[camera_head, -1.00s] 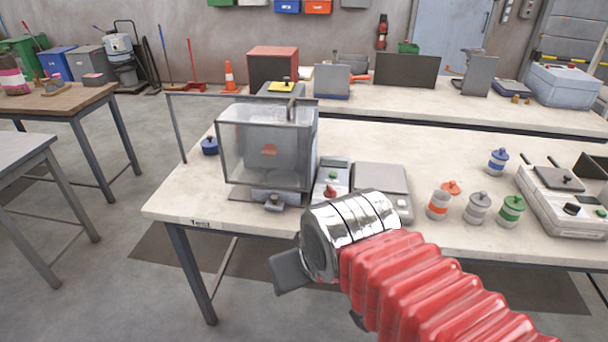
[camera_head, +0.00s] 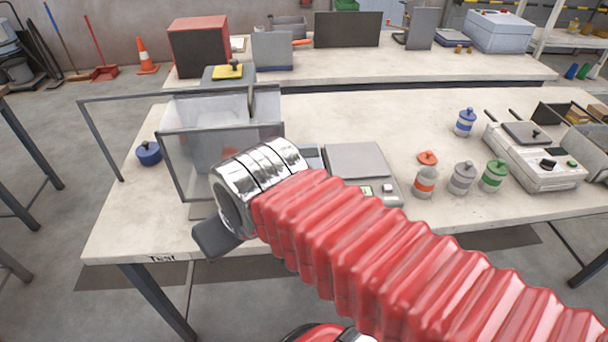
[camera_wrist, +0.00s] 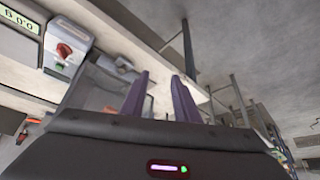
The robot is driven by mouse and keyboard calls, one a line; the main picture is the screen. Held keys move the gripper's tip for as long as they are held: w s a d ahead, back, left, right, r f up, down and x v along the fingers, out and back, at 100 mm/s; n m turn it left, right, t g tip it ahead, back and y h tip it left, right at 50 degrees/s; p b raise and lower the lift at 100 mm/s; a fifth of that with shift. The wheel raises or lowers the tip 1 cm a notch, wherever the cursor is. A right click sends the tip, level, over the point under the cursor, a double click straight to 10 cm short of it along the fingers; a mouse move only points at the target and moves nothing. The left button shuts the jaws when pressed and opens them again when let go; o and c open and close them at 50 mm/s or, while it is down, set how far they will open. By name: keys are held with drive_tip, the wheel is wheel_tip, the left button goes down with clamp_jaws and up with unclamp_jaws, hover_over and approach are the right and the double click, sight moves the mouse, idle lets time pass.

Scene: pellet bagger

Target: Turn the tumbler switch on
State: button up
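A small grey control box (camera_wrist: 75,35) shows at the upper left of the wrist view, with a red switch-like part (camera_wrist: 64,50) on its face. I cannot tell which way that part is set. In the head view only the box's top edge (camera_head: 313,157) shows; my wrist hides the rest, including the red part. My gripper (camera_wrist: 160,95) has two dark fingers apart with nothing between them. It is off to the right of the box in the wrist view and not touching it.
A clear-walled enclosure (camera_head: 180,165) stands left of the box, and a scale (camera_head: 357,165) right of it. Several lidded jars, including an orange-banded one (camera_head: 425,182), stand further right. A metal frame rail (camera_head: 100,135) rises at the table's left. The floor in front is clear.

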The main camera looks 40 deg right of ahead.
drive_tip(key=shift+w+d, duration=0.1)
drive_tip(key=shift+w, duration=0.2)
drive_tip(key=shift+d, duration=0.1)
drive_tip(key=w+d, duration=0.2)
drive_tip(key=d, duration=1.1)
drive_tip(key=w+d+m+g, duration=0.1)
drive_tip(key=w+d, duration=0.1)
drive_tip(key=d, duration=1.2)
drive_tip(key=shift+w+f, duration=0.15)
drive_tip(key=x, duration=1.3)
drive_tip(key=shift+w+d+f, duration=0.15)
drive_tip(key=shift+d+f, duration=0.1)
drive_tip(key=shift+f, duration=0.1)
